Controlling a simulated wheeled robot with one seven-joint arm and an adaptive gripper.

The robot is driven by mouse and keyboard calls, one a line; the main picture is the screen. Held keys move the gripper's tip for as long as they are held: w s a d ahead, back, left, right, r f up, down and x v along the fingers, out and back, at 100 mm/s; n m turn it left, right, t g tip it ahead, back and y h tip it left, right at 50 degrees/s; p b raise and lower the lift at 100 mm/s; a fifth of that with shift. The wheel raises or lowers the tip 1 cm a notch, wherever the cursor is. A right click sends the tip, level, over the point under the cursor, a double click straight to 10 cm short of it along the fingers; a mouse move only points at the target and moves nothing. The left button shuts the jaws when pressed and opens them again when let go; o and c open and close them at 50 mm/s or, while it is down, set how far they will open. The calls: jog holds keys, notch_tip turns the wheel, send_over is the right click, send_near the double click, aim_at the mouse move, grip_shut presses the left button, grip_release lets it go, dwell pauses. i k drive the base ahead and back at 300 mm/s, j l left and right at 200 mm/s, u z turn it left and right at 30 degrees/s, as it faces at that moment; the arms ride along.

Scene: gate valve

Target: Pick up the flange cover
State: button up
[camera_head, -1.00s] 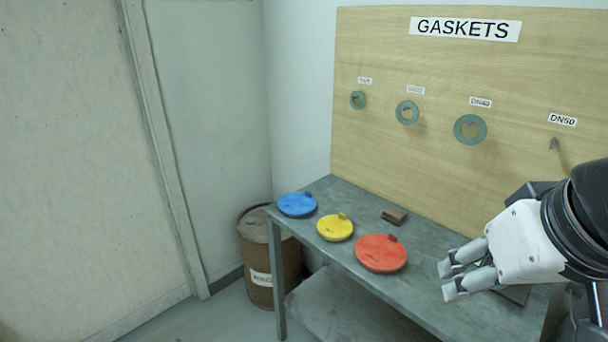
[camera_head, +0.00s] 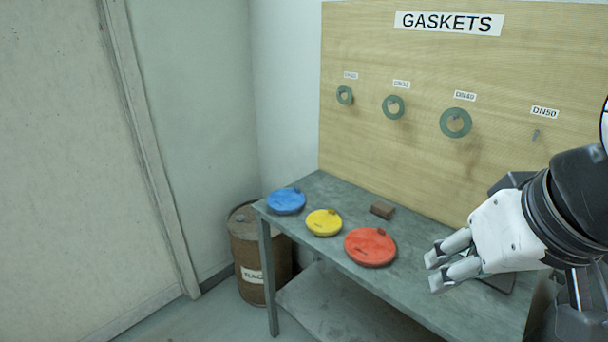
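Three round flange covers lie flat on the grey bench (camera_head: 410,299), each with a small knob on top. The blue cover (camera_head: 286,201) is at the far left end, the yellow cover (camera_head: 323,224) is in the middle, and the red cover (camera_head: 370,249) is the largest and nearest my gripper. My gripper (camera_head: 434,271) is to the right of the red cover, over the bench, pointing left. Its fingers look a little apart with nothing seen between them. No cover is touched by it.
A small brown block (camera_head: 382,211) lies behind the covers. A dark flat object (camera_head: 499,282) is partly hidden under my gripper. A gasket board (camera_head: 430,165) with hanging rings stands behind the bench. A rusty barrel (camera_head: 250,240) stands left of the bench.

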aim_at(282, 200)
jog(key=k, duration=0.65)
jog(key=i+j, duration=0.4)
jog(key=i, duration=0.2)
jog(key=i+j, duration=0.4)
jog(key=i, duration=0.15)
jog(key=i+j, duration=0.4)
jog(key=i, duration=0.2)
jog(key=i+j, duration=0.4)
jog(key=i, duration=0.15)
